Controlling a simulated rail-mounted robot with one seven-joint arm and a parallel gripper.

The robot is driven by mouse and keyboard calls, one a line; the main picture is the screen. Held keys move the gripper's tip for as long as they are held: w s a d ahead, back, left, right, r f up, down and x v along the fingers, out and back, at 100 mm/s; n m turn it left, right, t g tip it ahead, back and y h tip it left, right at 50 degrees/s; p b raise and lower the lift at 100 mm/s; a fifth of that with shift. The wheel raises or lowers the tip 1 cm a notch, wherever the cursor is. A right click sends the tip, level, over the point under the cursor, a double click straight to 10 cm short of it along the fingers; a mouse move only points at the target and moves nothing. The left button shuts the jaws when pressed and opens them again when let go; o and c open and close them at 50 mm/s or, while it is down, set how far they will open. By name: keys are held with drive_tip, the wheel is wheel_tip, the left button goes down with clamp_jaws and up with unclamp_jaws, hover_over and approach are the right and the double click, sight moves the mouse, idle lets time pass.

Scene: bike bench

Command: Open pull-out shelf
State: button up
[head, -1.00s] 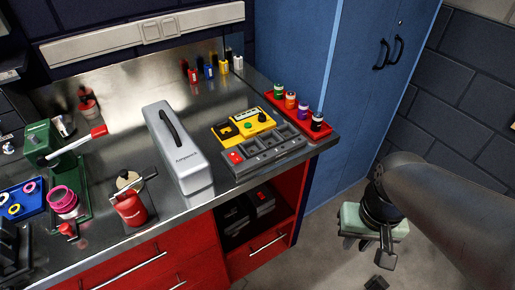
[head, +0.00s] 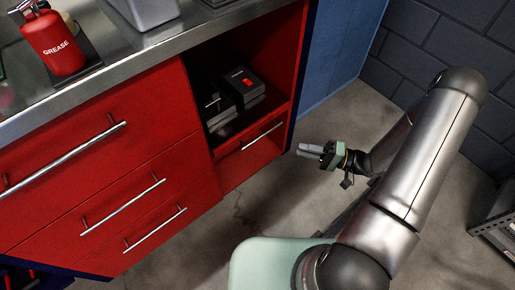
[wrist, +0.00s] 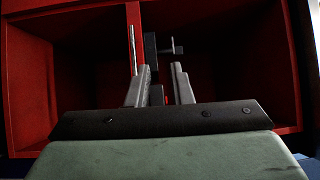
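The pull-out shelf appears as a low red front with a silver bar handle (head: 262,138), under the open cubby in the red cabinet (head: 228,166). It looks pushed in. My gripper (head: 303,150) is to the right of the handle, apart from it, with its fingers pointing left toward the cabinet. In the wrist view my gripper (wrist: 158,80) has its two grey fingers spread with a gap between them. A thin metal bar (wrist: 132,50), perhaps the handle, shows upright beyond the left finger. Nothing is held.
Dark cases (head: 242,85) sit in the open cubby above the shelf front. Red drawers (head: 95,190) with long bar handles are to the left. A blue cabinet (head: 335,50) stands behind. The grey floor (head: 250,205) in front of the shelf is clear.

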wheel_tip(320, 180, down, 8)
drive_tip(key=w+d+m+t+b, duration=0.1)
drive_tip(key=m+t+b, duration=0.1)
drive_tip(key=t, duration=0.3)
drive_tip(key=b, duration=0.3)
approach(262, 135)
drive_tip(key=x, duration=1)
drive_tip(key=shift+w+f, duration=0.2)
drive_tip(key=shift+f, duration=0.1)
drive_tip(key=shift+c, duration=0.3)
clamp_jaws()
